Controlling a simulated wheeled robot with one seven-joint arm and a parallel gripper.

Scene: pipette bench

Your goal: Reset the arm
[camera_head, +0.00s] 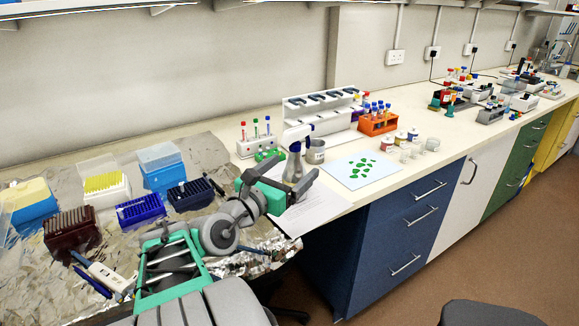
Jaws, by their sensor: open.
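My gripper (292,184) is at the end of my grey and green arm, near the front edge of the bench in the middle of the picture. Its jaws are open and I see nothing held between them. It is in front of the spray bottle (295,158), overlapping its lower part in the picture; I cannot tell whether they touch. A white sheet of paper (318,208) lies partly behind the gripper. A pipette (110,278) lies on the foil-covered part of the bench at the lower left, left of my arm.
Tip boxes, including a blue one (162,170) and a dark red one (72,233), stand on crumpled foil at left. A tube rack (248,147), a white pipette stand (305,108) and an orange rack (378,126) stand behind. Blue drawers (395,235) front the bench; bare floor lies right.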

